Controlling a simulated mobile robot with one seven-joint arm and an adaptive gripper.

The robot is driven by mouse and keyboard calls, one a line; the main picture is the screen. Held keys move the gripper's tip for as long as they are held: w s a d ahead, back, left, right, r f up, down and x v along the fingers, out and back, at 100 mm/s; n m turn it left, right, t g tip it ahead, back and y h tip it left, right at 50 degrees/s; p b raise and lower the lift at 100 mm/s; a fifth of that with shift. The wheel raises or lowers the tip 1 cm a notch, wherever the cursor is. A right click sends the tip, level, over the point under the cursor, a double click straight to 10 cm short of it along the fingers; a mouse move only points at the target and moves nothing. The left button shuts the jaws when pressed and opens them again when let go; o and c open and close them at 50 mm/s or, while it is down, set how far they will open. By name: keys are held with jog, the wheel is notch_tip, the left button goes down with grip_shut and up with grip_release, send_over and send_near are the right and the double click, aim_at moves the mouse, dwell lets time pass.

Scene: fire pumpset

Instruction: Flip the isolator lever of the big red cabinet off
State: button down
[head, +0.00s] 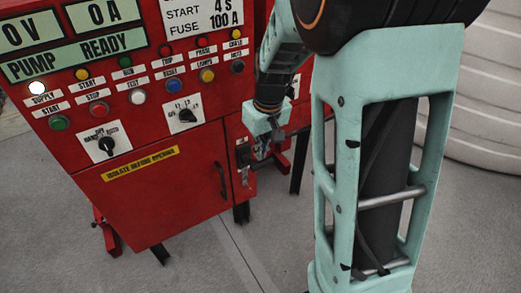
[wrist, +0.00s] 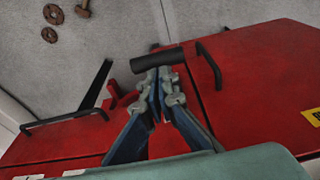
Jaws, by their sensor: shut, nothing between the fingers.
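The big red cabinet (head: 150,195) fills the left of the head view, and its red front also shows in the wrist view (wrist: 255,75). The isolator (head: 243,154) is a dark unit on the narrow right-hand section, partly hidden by my gripper. In the wrist view a black cylindrical grip (wrist: 157,61), apparently the isolator lever's, lies crosswise just beyond my fingertips. My gripper (wrist: 158,84) is shut and empty, its tips at or very near this grip; contact is unclear. In the head view my gripper (head: 262,150) is in front of the narrow section, beside the isolator.
A black door handle (head: 220,180) stands out beside the isolator; it also shows in the wrist view (wrist: 210,65). Another black handle (wrist: 65,121) is on the left there. Rusty round parts (wrist: 50,23) lie on the grey floor. A pale ribbed object (head: 480,110) stands at right.

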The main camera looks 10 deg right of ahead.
jog(key=shift+f, duration=0.1)
dwell(0.3)
jog(key=shift+s+f+b, duration=0.25)
jog(key=shift+b, duration=0.6)
jog(key=shift+s+d, duration=0.1)
